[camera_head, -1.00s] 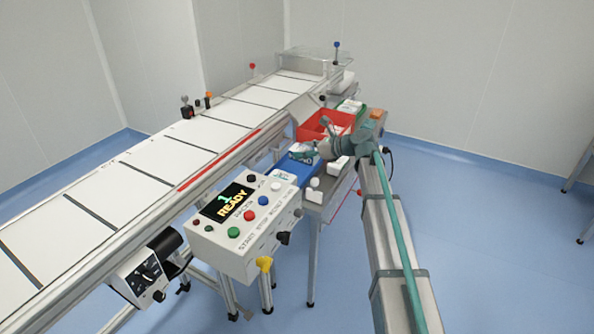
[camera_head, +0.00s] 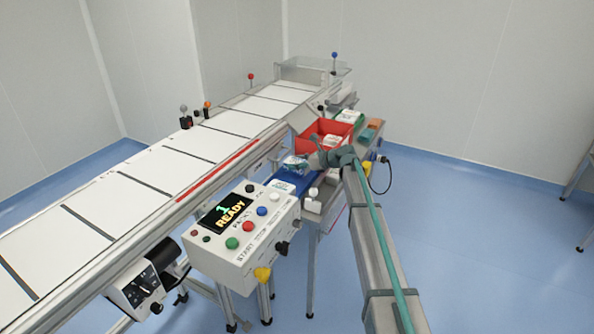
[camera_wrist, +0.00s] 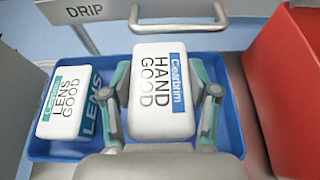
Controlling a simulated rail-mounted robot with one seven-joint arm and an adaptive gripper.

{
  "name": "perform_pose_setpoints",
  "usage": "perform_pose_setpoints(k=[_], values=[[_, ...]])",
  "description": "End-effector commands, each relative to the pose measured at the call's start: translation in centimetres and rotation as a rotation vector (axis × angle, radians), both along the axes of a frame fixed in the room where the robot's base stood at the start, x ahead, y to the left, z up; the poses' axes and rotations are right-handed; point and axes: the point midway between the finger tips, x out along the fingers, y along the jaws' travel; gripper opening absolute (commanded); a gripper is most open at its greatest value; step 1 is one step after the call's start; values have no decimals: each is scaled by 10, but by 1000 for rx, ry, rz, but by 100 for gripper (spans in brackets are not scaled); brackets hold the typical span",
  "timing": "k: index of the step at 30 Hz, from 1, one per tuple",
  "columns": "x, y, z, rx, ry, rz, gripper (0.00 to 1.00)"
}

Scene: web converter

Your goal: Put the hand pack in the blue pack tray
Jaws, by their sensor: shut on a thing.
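The hand pack (camera_wrist: 162,90), a white box marked HAND GOOD with a blue stripe, sits between the two fingers of my gripper (camera_wrist: 166,92) in the wrist view. My gripper is shut on it. The pack is over the blue pack tray (camera_wrist: 110,65) and looks nearer the camera than the tray floor; the exact gap cannot be told. A lens pack (camera_wrist: 66,103), marked LENS GOOD, lies in the tray's left part. In the head view, my gripper (camera_head: 300,164) is over the far part of the blue tray (camera_head: 307,184), and the lens pack (camera_head: 282,187) shows at its near end.
A red bin (camera_wrist: 292,85) stands close on the right in the wrist view; it also shows in the head view (camera_head: 345,128). A metal handle (camera_wrist: 180,26) and a DRIP label lie beyond the tray. The control box (camera_head: 240,235) and conveyor (camera_head: 130,180) are to the left.

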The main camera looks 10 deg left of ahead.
Motion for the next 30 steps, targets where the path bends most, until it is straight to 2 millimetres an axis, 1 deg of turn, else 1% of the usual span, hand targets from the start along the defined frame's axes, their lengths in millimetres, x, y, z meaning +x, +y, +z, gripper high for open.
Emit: perform_pose_setpoints(k=[1,3,6,9,19,20,21,23,24,30], values=[[8,2,-8,1,2,-1,20],[4,1,-20,0,2,-1,20],[4,1,-32,-1,1,-1,20],[4,1,-35,0,1,-1,20],[4,1,-38,0,0,0,20],[4,1,-38,-1,0,0,65],[4,1,-38,-1,0,0,71],[4,1,-38,-1,0,0,81],[4,1,-38,-1,0,0,85],[4,1,-38,-1,0,0,85]])
